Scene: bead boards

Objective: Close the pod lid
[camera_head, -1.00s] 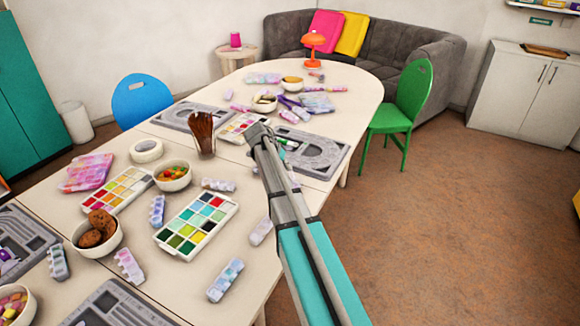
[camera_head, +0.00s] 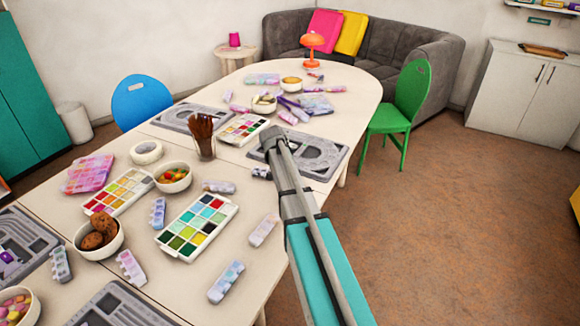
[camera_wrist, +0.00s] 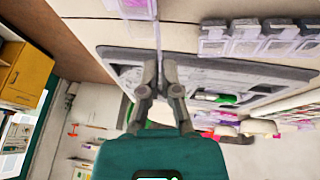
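My gripper (camera_head: 272,138) is over the right side of the table, at the near left part of a grey bead board. In the wrist view its two fingers (camera_wrist: 159,62) are close together, with nothing clearly held between them. Pale bead pods with small cells lie on the table: one (camera_head: 219,186) left of my arm, one (camera_head: 263,230) nearer, and one (camera_head: 225,281) at the near edge. In the wrist view a row of pod cells (camera_wrist: 245,42) is right of the fingers, and another pod (camera_wrist: 130,8) is at the top. I cannot tell which lid is open.
A paint palette (camera_head: 197,226), a candy bowl (camera_head: 173,178) and a glass of brushes (camera_head: 203,140) stand left of my arm. The grey bead board (camera_head: 338,168) lies under and beyond my gripper. A green chair (camera_head: 405,105) is at the right; the floor there is clear.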

